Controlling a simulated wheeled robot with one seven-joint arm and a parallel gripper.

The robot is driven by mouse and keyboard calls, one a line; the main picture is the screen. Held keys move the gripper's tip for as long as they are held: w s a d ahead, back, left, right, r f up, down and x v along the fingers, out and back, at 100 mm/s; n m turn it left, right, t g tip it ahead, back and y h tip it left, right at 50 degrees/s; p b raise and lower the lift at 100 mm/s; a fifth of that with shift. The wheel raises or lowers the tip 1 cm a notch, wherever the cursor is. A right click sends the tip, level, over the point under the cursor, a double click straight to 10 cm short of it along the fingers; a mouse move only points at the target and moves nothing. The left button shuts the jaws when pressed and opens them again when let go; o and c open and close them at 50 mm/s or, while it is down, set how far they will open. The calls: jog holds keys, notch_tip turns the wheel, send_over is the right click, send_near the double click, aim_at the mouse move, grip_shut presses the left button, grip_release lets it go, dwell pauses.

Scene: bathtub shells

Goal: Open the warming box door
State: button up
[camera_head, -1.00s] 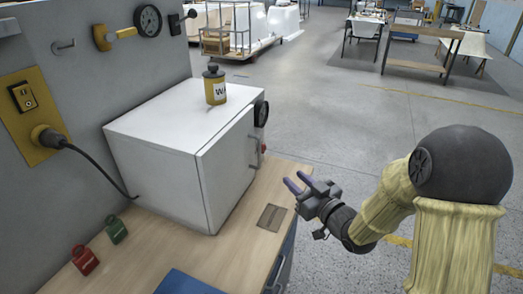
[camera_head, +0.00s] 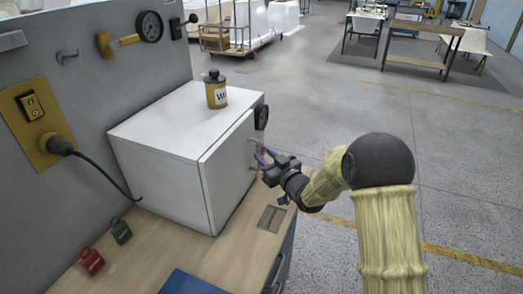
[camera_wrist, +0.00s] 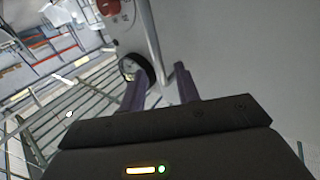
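The white warming box (camera_head: 160,130) stands on the wooden bench with its door (camera_head: 228,170) shut. The door's front face (camera_wrist: 240,50) fills the right of the wrist view. A metal bar handle (camera_wrist: 150,40) runs down the door there, its lower end appearing between my fingertips. In the head view the handle is mostly hidden by my gripper (camera_head: 263,155), which is right at the door front. My gripper (camera_wrist: 160,75) is open, its two dark fingers apart. I cannot tell whether they touch the handle. A dark round dial (camera_head: 261,117) sits near the door's far edge.
A yellow-labelled bottle (camera_head: 216,92) stands on the box. A black cord runs from the wall socket (camera_head: 33,105) behind the box. Red (camera_head: 90,261) and green (camera_head: 120,231) padlock-shaped items are on the bench.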

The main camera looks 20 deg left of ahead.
jog(key=shift+x, duration=1.3)
grip_shut()
jog(key=shift+w+d, duration=0.1)
